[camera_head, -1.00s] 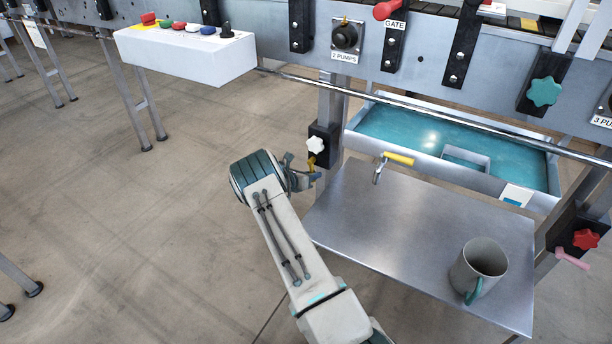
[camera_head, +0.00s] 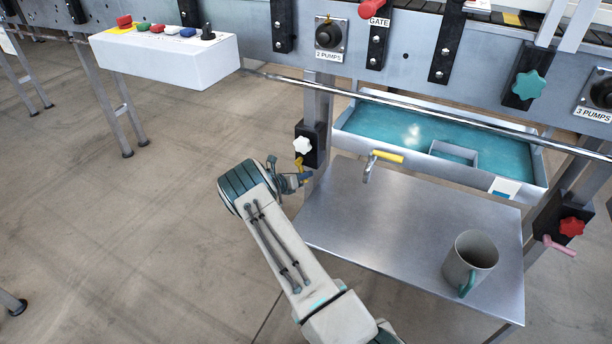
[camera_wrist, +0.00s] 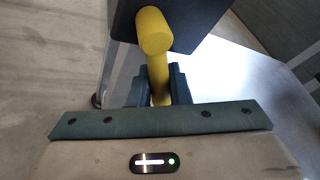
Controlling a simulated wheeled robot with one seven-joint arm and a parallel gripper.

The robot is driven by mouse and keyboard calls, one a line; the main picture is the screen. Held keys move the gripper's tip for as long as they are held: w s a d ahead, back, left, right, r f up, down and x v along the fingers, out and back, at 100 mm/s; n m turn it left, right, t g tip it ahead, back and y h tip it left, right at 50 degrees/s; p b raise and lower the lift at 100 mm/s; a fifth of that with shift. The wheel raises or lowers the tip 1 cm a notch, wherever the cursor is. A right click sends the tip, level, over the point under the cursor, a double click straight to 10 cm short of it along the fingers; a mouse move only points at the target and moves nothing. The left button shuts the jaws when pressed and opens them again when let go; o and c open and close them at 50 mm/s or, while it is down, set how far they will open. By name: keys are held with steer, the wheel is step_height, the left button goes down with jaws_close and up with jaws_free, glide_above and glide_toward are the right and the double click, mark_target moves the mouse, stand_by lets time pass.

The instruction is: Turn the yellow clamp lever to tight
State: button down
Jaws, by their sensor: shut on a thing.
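In the wrist view the lever (camera_wrist: 156,50) shows a round yellow end and a shaft running down between the fingers. My gripper (camera_head: 302,178) is at the lever, and in the wrist view its dark fingers (camera_wrist: 158,88) are shut on the shaft from both sides. The fingertips are partly hidden behind the lever and the gripper body.
A metal shelf (camera_head: 400,225) is right of my gripper, with a grey mug (camera_head: 470,258) on it. A yellow-handled tap (camera_head: 384,157) stands at its back edge, before a teal-lined basin (camera_head: 440,135). A rail (camera_head: 420,108) runs above.

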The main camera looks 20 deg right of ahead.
steer(key=c, duration=1.4)
jaws_free()
steer(key=shift+o, duration=0.2)
steer(key=shift+a, duration=0.1)
steer(key=p+v, duration=0.4)
steer(key=v, duration=0.9)
steer(key=shift+a, duration=0.35)
steer(key=shift+s+r, duration=0.1)
steer(key=shift+s, duration=0.05)
